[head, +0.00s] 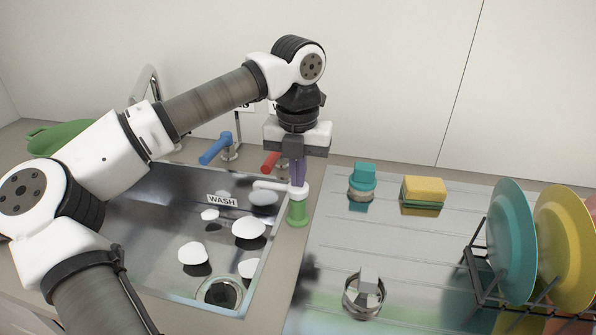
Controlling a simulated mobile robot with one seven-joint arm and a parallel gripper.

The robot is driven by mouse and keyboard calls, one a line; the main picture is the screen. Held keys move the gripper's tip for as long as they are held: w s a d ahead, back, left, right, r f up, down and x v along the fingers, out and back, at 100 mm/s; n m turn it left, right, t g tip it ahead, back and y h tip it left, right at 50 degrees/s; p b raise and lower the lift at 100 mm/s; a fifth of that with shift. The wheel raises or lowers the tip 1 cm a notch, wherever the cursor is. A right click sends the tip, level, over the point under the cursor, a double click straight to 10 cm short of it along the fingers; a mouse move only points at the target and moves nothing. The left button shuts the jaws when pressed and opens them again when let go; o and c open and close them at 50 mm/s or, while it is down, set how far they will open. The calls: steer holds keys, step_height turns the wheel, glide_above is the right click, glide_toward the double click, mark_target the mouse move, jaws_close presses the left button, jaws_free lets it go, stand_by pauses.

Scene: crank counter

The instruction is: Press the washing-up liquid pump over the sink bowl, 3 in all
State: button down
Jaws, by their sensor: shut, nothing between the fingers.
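The washing-up liquid pump bottle (297,212) is green with a white pump top and a spout pointing left. It stands upright on the strip between the sink bowl and the draining board. The sink bowl (150,215) is steel, with a "WASH" label, several white blobs and a round drain. My gripper (298,184) points straight down, with shut fingers right at the white pump top. I cannot tell whether the fingertips touch it. Part of the pump top is hidden behind the fingers.
A blue tap lever (215,148) and a red lever (271,161) stand behind the sink. On the draining board are a teal-topped item (362,180), a yellow-green sponge (424,190) and a metal cup-like item (363,297). Plates in a rack (512,240) stand at right.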

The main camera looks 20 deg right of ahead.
steer(key=shift+f, duration=0.15)
step_height(320, 180, up, 14)
steer(key=p, duration=0.1)
steer(key=shift+p, duration=0.3)
stand_by(0.8)
